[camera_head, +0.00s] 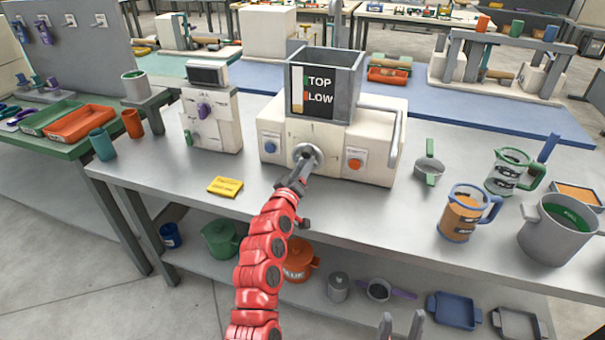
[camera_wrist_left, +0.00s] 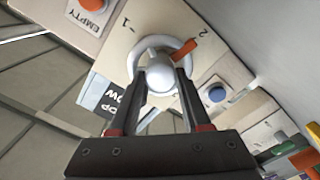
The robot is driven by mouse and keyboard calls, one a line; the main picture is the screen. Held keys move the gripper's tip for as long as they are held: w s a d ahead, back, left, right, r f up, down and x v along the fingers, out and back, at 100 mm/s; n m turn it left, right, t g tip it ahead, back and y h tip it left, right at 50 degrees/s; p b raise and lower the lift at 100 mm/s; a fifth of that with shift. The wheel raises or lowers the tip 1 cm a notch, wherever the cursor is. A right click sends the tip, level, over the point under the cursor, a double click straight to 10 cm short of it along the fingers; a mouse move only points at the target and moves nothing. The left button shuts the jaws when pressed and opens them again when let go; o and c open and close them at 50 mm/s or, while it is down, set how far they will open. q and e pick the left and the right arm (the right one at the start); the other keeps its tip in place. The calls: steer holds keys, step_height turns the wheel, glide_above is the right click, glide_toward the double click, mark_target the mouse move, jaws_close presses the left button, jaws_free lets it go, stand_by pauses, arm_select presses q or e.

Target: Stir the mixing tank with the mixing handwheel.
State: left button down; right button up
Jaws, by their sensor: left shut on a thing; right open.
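The mixing handwheel (camera_head: 308,153) is a pale round wheel on the front of a cream machine (camera_head: 388,130). The grey square mixing tank (camera_head: 350,57) stands on top of the machine, with a dark panel reading "TOP" and "LOW". My left gripper (camera_head: 299,171) is at the wheel. In the left wrist view its two dark fingers (camera_wrist_left: 153,88) are closed on the handwheel's pale central knob (camera_wrist_left: 160,72). An orange-red pointer (camera_wrist_left: 184,49) beside the knob lies near the mark "2". My right gripper (camera_head: 401,326) is open and empty at the bottom edge, below the table front.
A blue button (camera_head: 270,147) and an orange button (camera_head: 355,163) flank the wheel. A yellow note (camera_head: 225,186) lies on the table (camera_head: 370,215) at front left. An orange jug (camera_head: 461,213) and a grey pot (camera_head: 556,232) stand right. The table front is mostly clear.

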arm_select(q)
steer(key=shift+f+m+b, duration=0.1)
steer(key=shift+m+b, duration=0.4)
steer(key=shift+m, duration=0.3)
steer(key=shift+c, duration=1.8)
jaws_free()
steer(key=v, duration=1.7)
steer(key=shift+s+b, duration=0.2)
steer(key=shift+b, duration=0.25)
